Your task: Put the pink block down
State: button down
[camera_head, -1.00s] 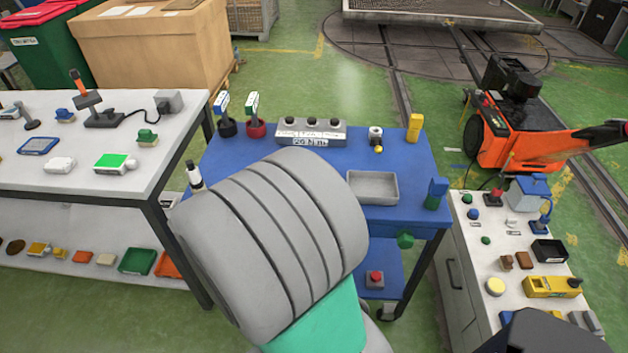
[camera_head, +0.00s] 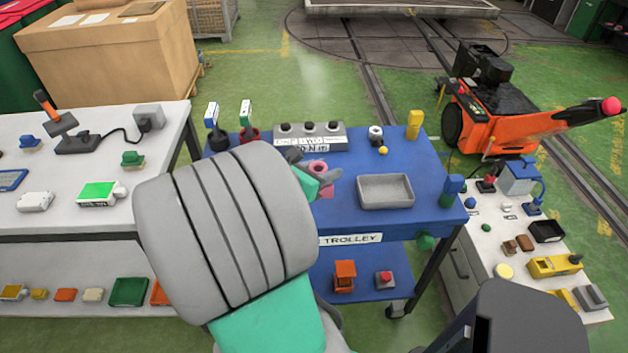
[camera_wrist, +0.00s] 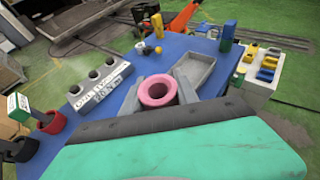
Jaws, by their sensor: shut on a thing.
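The pink block (camera_head: 318,168) is a short round piece with a hole in its top. It also shows in the wrist view (camera_wrist: 157,93), between the two grey fingers. My gripper (camera_head: 312,175) is shut on it over the blue trolley top (camera_head: 335,210). In the wrist view my gripper (camera_wrist: 160,88) holds it roughly upright. Whether its underside touches the trolley is hidden. My large grey arm link covers the trolley's left part in the head view.
A grey tray (camera_head: 385,191) lies right of the pink block. Behind are a grey box with knobs (camera_head: 306,138), a yellow block (camera_head: 414,125) and a small yellow ball (camera_head: 383,151). A blue-and-green piece (camera_head: 451,190) stands at the right edge. Bare blue surface lies around the tray.

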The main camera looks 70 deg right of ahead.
jog(key=w+d+f, duration=0.4)
jog(key=d+f, duration=0.1)
jog(key=w+d+f, duration=0.2)
jog(key=d+f, duration=0.1)
jog(key=shift+w+b, duration=0.1)
jog(key=shift+b, duration=0.25)
notch_tip(320, 180, down, 3)
jog(key=shift+w+d+f, duration=0.1)
jog(key=shift+d+f, duration=0.05)
jog(key=shift+f, duration=0.05)
jog(key=c, duration=0.9)
grip_release()
jog(key=shift+f, duration=0.15)
